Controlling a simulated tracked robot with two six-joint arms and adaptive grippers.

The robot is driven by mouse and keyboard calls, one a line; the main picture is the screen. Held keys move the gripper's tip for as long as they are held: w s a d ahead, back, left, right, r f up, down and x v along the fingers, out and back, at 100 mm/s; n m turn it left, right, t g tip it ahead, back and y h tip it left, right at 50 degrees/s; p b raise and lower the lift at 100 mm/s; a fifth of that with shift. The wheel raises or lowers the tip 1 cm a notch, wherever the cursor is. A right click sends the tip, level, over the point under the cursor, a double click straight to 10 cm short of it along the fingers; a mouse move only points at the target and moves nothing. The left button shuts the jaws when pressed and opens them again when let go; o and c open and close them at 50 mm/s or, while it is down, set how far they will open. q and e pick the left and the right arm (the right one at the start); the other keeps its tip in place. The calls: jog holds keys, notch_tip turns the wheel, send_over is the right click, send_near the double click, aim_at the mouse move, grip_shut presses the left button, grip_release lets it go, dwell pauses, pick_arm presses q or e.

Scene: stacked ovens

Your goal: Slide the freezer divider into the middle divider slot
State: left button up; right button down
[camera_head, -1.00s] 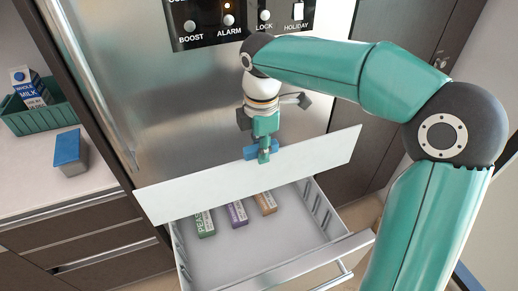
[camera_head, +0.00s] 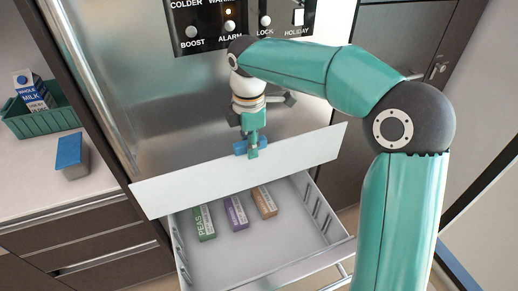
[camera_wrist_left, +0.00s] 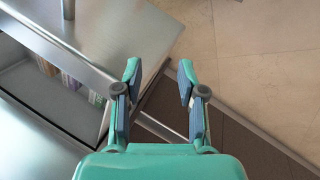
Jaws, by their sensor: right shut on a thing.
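The freezer divider (camera_head: 200,186) is a long flat white panel. In the head view my right gripper (camera_head: 252,150) is shut on the blue handle (camera_head: 239,148) at its top edge. The divider hangs above the open freezer drawer (camera_head: 215,262), slightly tilted, its right end higher in the picture. Slots (camera_head: 322,215) show as ridges on the drawer's right wall and on its left wall (camera_head: 180,250). The divider hides the drawer's rear part. My left gripper (camera_wrist_left: 160,85) shows only in the left wrist view, open and empty, beside the drawer's outer edge.
Several boxes lie in the drawer: green peas (camera_head: 204,223), purple (camera_head: 236,212) and orange (camera_head: 264,202). The drawer's front half is clear. The freezer front (camera_head: 150,100) stands behind. A counter with a milk carton (camera_head: 33,90) and a blue-lidded container (camera_head: 72,155) is at left.

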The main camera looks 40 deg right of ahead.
aim_at(245, 167)
jog(key=w+d+f+b, duration=0.1)
jog(key=f+b, duration=0.3)
jog(key=f, duration=0.8)
jog(key=w+d+f+b, duration=0.1)
jog(key=f+b, duration=0.3)
jog(key=f, duration=0.9)
jog(key=shift+w, duration=0.65)
notch_tip(245, 167, down, 19)
jog(key=b, duration=1.2)
jog(key=shift+f+b, duration=0.2)
jog(key=shift+b, duration=0.2)
jog(key=shift+f, duration=0.35)
jog(key=c, duration=0.9)
grip_release()
jog(key=shift+c, duration=0.2)
